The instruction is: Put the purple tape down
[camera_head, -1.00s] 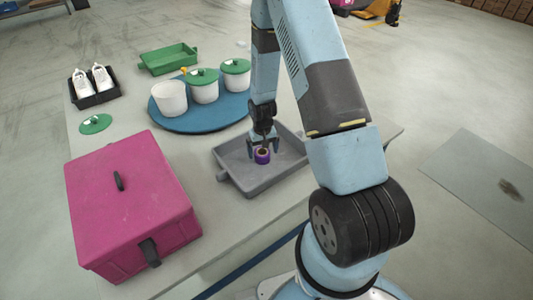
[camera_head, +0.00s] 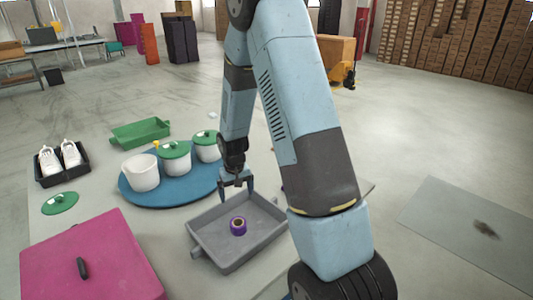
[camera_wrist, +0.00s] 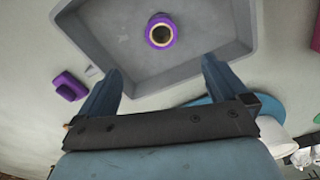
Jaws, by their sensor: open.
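The purple tape (camera_head: 238,227) is a small roll with a tan core. It lies in the grey tray (camera_head: 205,255) on the table. In the wrist view the tape (camera_wrist: 161,31) rests on the tray floor, clear of the fingers. My gripper (camera_head: 236,192) is open and empty. It hangs above the tray's back side, apart from the tape. In the wrist view its two fingers (camera_wrist: 160,84) are spread wide with nothing between them.
A blue round board (camera_head: 190,192) holds white pots, two with green lids. A pink box (camera_head: 95,255) stands at the front left. White shoes (camera_head: 60,158) sit in a black tray. A green tray (camera_head: 140,133) stands behind. A green lid (camera_head: 60,203) lies at left.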

